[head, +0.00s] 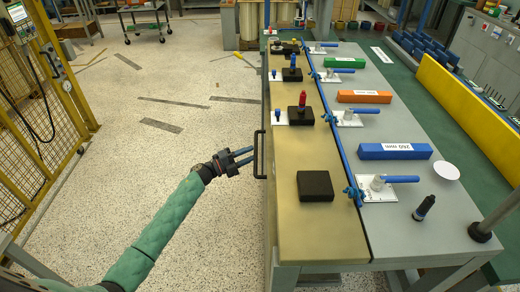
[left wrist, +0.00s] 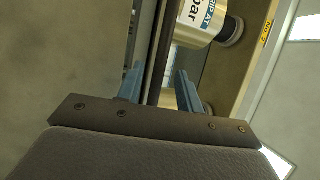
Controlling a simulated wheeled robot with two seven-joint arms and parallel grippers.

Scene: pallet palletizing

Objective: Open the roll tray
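The roll tray (head: 286,215) is a long tan surface along the left side of the grey table, with a black handle (head: 258,155) on its left edge. My left gripper (head: 250,156) reaches in from the left, its blue fingers pointing at the handle and close to it. In the left wrist view, the two fingers (left wrist: 158,88) are apart, and the dark handle bar (left wrist: 165,60) shows between them with gaps on both sides. Whether a finger touches the bar is not clear. The tray looks flush with the table. My right gripper is not in view.
Black blocks (head: 315,185) and small tools stand on the tan surface. A blue bar (head: 394,151), an orange bar (head: 364,97) and a green bar (head: 344,63) lie on the grey top. A yellow fence (head: 50,130) is at far left. The floor left of the table is open.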

